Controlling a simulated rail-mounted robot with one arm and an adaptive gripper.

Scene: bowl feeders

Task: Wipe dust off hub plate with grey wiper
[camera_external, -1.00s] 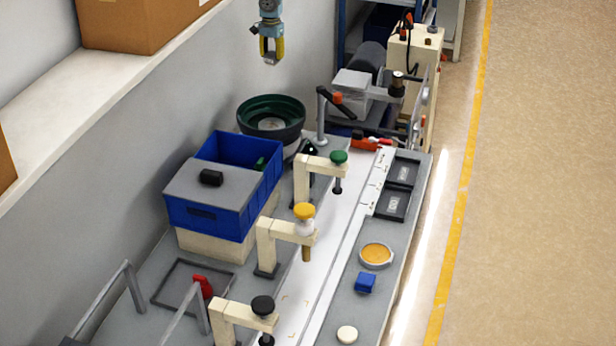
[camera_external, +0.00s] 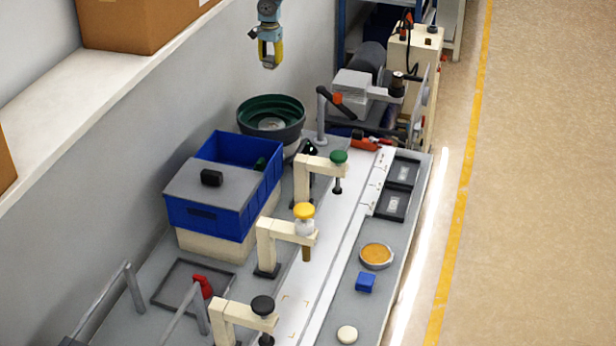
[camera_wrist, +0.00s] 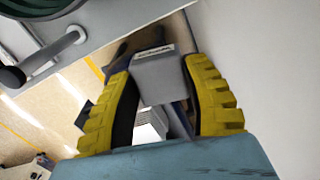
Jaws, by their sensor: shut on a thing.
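My gripper (camera_external: 269,62) hangs above and behind the green bowl feeder (camera_external: 288,103), near the wall. In the wrist view, its yellow-padded fingers (camera_wrist: 160,100) are shut on the grey wiper (camera_wrist: 158,76), a grey block with a small label on its edge. A round grey plate (camera_external: 271,124), apparently the hub plate, lies in the middle of the bowl with a pale patch on it. The wiper is well clear of it, with air between. In the wrist view only part of the bowl's rim (camera_wrist: 45,12) shows, at the top left; the plate is out of sight.
A blue bin (camera_external: 215,215) with a grey lid stands left of the bowl. Cream brackets (camera_external: 265,245) line the white track. A shelf with a cardboard box (camera_external: 140,25) runs along the wall.

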